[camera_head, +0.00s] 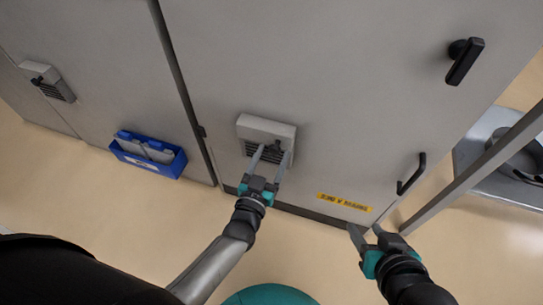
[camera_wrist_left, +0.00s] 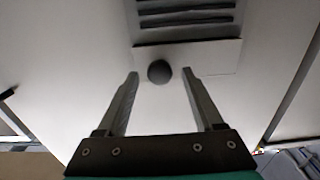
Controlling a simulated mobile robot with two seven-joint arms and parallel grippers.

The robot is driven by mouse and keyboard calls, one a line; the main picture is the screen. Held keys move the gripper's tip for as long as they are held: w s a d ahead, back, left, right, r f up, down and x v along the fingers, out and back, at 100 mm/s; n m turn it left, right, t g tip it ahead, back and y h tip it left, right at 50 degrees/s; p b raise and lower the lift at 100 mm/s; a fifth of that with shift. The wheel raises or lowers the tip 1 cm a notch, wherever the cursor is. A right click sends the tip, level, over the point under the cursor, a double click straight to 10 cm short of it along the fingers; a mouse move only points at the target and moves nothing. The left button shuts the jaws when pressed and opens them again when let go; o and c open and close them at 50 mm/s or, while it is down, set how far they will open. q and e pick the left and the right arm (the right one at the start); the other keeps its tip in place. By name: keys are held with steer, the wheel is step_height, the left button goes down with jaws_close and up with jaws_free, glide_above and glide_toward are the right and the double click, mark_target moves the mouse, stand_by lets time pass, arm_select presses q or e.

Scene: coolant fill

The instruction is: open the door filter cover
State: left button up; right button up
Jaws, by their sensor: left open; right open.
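The door filter cover (camera_head: 266,127) is a light grey box with dark slats, low on the grey cabinet door. It looks shut against the door. Its slats (camera_wrist_left: 185,20) show at the top of the left wrist view. A dark round knob (camera_wrist_left: 159,72) sits at the cover's edge, between my left fingertips in that view. My left gripper (camera_head: 272,156) is open in front of the cover, with a finger on each side of the knob; I cannot tell whether it touches. My right gripper (camera_head: 363,232) is open and empty near the door's bottom edge, right of the cover.
A second filter cover (camera_head: 48,82) is on the left door. A blue bin (camera_head: 148,160) with grey contents hangs low between them. A black handle (camera_head: 411,174), a black latch (camera_head: 465,62) and a yellow label (camera_head: 344,202) are on the right. A grey cart (camera_head: 490,150) stands far right.

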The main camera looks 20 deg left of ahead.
arm_select(q)
jaws_close()
stand_by(0.6)
stand_by(0.9)
